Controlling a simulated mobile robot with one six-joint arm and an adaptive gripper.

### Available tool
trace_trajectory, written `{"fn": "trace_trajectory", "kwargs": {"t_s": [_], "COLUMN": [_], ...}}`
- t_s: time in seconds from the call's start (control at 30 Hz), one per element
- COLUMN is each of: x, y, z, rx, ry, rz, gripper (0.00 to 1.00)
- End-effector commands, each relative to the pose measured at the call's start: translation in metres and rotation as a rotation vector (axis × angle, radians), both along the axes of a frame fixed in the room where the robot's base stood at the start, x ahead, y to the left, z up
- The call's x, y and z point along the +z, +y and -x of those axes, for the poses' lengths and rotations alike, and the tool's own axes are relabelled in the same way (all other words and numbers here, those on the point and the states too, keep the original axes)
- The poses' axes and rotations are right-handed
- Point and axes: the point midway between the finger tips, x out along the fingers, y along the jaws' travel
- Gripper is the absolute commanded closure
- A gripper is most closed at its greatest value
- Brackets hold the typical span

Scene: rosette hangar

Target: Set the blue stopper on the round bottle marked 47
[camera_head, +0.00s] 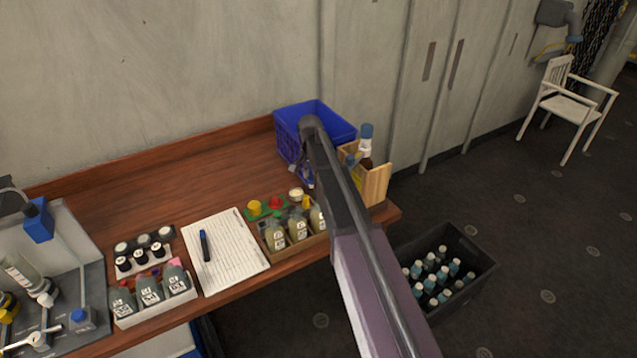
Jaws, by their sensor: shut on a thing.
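My gripper (308,178) hangs at the far end of my arm, partly hidden by it, above the table behind the right-hand tray of bottles. It is shut on a small blue thing, which looks like the blue stopper; its outline is hard to make out. Several rounded bottles with number labels stand upright in the right-hand tray (300,246), such as one bottle (275,238) at its left. Other labelled bottles (149,291) stand in the white left-hand tray (157,315). The numbers are too small to read surely, so I cannot tell which bottle is marked 47.
A yellow stopper (254,206) and a red one (275,202) sit behind the right-hand tray. A blue crate (335,118) and a wooden box (376,184) with bottles stand behind. A paper sheet (232,262) with a pen lies between the trays. The table's back middle is clear.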

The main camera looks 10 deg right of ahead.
Motion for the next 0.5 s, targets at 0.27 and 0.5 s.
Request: {"fn": "trace_trajectory", "kwargs": {"t_s": [0.27,0.5], "x": [0.037,0.063], "y": [0.002,0.004], "z": [0.059,0.107], "rx": [0.001,0.001], "ry": [-0.001,-0.002], "rz": [-0.001,-0.002], "gripper": [0.96,0.96]}}
